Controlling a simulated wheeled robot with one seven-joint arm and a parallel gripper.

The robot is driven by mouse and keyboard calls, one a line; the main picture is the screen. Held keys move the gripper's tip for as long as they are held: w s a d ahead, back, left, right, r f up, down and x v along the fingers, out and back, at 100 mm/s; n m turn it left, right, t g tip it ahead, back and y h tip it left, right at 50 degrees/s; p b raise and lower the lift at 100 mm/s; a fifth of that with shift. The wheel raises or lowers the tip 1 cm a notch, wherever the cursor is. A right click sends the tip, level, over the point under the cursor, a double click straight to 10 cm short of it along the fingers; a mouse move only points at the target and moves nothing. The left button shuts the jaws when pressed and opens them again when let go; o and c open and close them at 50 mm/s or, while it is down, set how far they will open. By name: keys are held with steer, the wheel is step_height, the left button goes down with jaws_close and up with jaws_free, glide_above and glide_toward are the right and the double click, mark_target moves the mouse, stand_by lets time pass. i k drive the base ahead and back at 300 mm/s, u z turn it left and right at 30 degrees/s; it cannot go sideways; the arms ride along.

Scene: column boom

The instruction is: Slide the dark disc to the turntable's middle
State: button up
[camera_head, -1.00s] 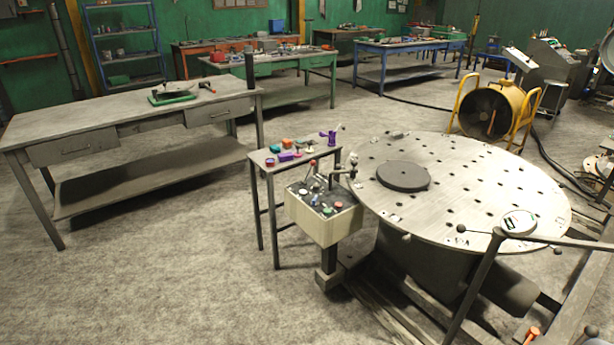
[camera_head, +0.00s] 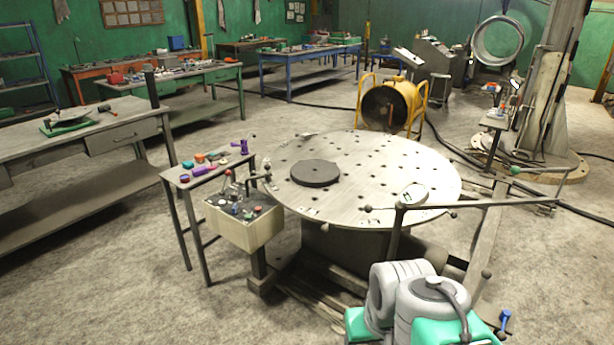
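The dark disc (camera_head: 315,173) lies flat on the turntable (camera_head: 430,180), left of the turntable's middle and near its left side. The turntable is a large round grey plate with several dark holes, on a dark base. Grey and green links of my own arm show at the bottom right, in front of the turntable. My gripper is not in view.
A control box (camera_head: 246,228) with levers and a small side table (camera_head: 208,172) with coloured items stand close on the turntable's left. A thin horizontal bar crosses its front right. A yellow fan (camera_head: 391,104) stands behind. Open floor lies at the front left.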

mark_target(310, 174)
steer(key=u, duration=0.5)
steer(key=i, duration=2.8)
steer(key=z, duration=0.4)
